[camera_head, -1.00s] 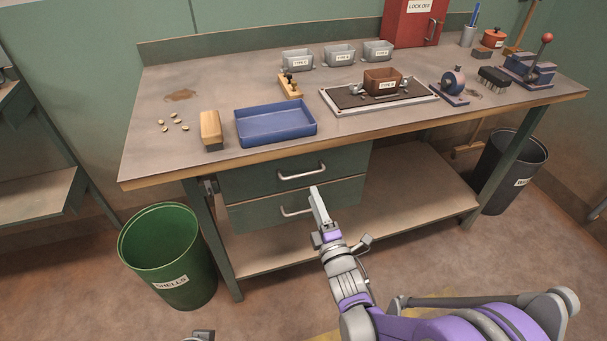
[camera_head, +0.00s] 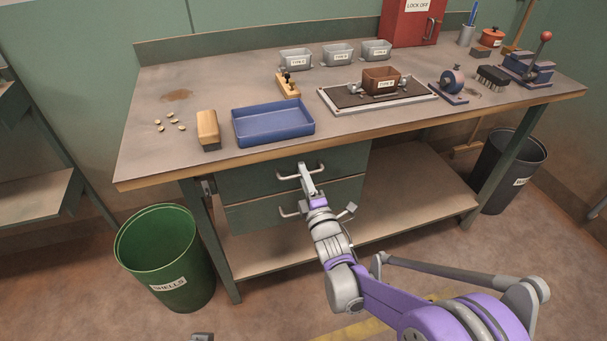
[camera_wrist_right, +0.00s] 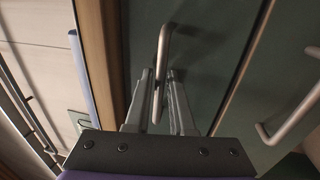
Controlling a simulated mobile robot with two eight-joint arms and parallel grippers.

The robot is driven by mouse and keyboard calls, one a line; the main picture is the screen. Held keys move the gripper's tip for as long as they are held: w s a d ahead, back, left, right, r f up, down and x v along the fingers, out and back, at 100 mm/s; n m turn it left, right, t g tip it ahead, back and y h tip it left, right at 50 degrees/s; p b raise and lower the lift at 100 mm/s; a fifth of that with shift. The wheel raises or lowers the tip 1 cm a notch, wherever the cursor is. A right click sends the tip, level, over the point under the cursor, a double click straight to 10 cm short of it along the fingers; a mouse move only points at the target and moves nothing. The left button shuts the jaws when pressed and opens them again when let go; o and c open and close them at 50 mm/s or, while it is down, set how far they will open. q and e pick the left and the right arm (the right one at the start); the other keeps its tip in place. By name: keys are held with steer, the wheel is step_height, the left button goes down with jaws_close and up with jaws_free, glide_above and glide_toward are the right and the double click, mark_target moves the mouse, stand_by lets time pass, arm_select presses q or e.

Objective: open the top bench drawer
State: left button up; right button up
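The top bench drawer (camera_head: 245,178) is a green front under the bench top. It looks shut. Its metal bar handle (camera_head: 287,177) also shows in the right wrist view (camera_wrist_right: 164,45). My right gripper (camera_head: 306,172) is at this handle. In the right wrist view its two fingers (camera_wrist_right: 161,78) stand apart, with the handle bar between them and a gap showing. It looks open, not clamped. A small grey part at the bottom edge of the head view may be my left gripper (camera_head: 202,337); its fingers cannot be made out.
The lower drawer (camera_head: 250,214) has its own handle (camera_head: 287,212) just below. The wooden bench edge (camera_head: 250,155) overhangs the drawers. A blue tray (camera_head: 272,139) is near that edge. A green bin (camera_head: 165,270) stands left, a dark bin (camera_head: 510,175) right.

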jaws_close()
stand_by(1.1)
